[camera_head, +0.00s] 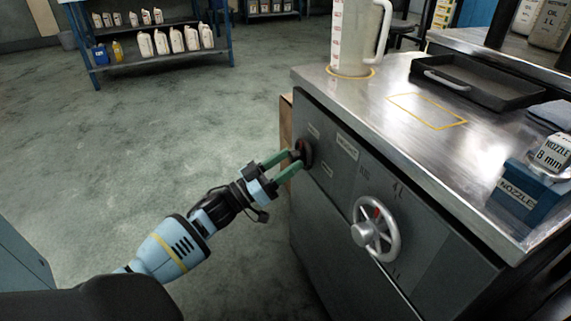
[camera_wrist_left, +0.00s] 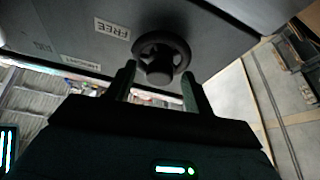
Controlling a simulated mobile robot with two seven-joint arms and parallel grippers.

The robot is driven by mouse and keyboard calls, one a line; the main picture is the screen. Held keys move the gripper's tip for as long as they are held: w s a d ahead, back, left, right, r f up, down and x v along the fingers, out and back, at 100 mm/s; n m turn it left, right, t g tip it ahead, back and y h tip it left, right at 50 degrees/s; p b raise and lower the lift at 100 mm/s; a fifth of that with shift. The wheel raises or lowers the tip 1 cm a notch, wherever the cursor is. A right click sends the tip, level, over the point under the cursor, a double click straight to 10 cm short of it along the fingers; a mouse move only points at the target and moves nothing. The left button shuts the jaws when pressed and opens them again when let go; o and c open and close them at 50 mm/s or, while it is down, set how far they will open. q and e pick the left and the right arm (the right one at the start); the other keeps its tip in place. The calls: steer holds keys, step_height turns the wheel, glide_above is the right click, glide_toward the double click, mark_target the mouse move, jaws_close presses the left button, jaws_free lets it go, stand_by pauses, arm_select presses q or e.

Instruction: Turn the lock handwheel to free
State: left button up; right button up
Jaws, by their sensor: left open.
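The dark lock handwheel (camera_head: 303,152) is on the front panel of the grey cabinet (camera_head: 335,185), near its left end. In the left wrist view the handwheel (camera_wrist_left: 160,58) is a black ring with a central hub, beside a label reading FREE (camera_wrist_left: 112,29). My left gripper (camera_head: 286,165) has green fingers and is open at the handwheel. In the left wrist view its fingers (camera_wrist_left: 160,90) stand apart below the wheel, one toward each side. I cannot tell whether they touch the rim. My right gripper is not in view.
A larger silver handwheel (camera_head: 376,229) sits right of the lock handwheel. The metal top holds a measuring jug (camera_head: 355,38), a black tray (camera_head: 478,80) and a blue nozzle block (camera_head: 528,195). A shelf with bottles (camera_head: 150,58) stands far back. The floor left is clear.

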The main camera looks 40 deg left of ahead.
arm_select(q)
steer(key=c, duration=0.9)
steer(key=shift+c, duration=0.3)
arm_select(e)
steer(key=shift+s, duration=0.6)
